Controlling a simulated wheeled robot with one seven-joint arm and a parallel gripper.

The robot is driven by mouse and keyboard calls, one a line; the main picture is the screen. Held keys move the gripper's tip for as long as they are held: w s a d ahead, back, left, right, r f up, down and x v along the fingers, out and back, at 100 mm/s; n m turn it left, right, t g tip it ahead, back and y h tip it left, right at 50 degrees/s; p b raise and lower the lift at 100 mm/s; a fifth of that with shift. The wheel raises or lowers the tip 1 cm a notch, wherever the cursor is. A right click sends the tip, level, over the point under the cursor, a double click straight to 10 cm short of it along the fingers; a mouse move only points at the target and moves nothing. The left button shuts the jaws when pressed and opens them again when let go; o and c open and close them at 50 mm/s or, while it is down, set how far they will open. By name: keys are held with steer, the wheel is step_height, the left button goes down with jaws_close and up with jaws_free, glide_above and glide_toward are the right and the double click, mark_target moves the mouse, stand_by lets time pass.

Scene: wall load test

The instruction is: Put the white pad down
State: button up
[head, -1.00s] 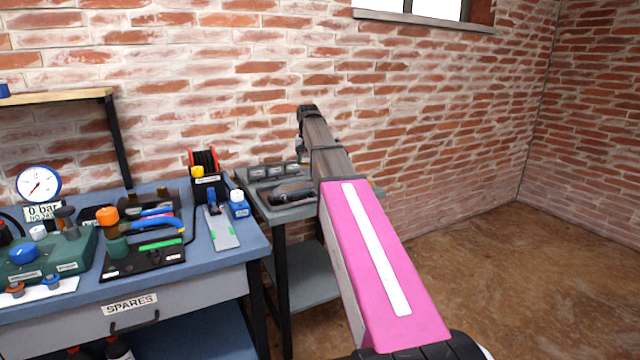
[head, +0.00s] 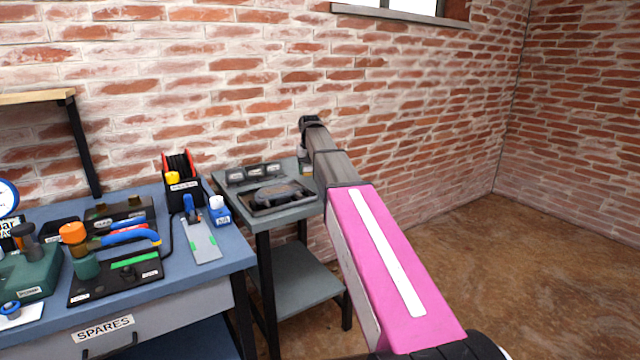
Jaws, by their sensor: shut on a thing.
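My arm reaches from the lower right toward the wall, and its wrist is above the right edge of a small grey side table (head: 290,213). My gripper (head: 304,162) hangs down at the arm's far end, mostly hidden behind my own arm. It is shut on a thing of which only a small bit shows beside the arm. The white pad cannot be made out clearly. Whether the held thing touches the table top cannot be told.
The side table carries a dark tray (head: 258,207) with a dark tool (head: 275,192) and labelled grey blocks (head: 252,173) behind. Left of it, a blue workbench (head: 203,269) holds a cable reel (head: 181,180), a blue bottle (head: 219,212) and tools. Floor at right is clear.

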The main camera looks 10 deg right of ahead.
steer(key=w+d+f, duration=0.1)
steer(key=d, duration=0.1)
steer(key=w+d+f, duration=0.1)
steer(key=shift+w+d+f, duration=0.1)
steer(key=shift+d+f, duration=0.2)
steer(key=shift+d, duration=0.1)
steer(key=shift+f, duration=2)
steer(key=shift+f, duration=0.1)
steer(key=o, duration=1)
steer(key=shift+o, duration=0.2)
steer(key=shift+f, duration=0.1)
step_height(320, 180, up, 12)
steer(key=s, duration=0.1)
steer(key=shift+s, duration=0.25)
steer(key=shift+s, duration=0.1)
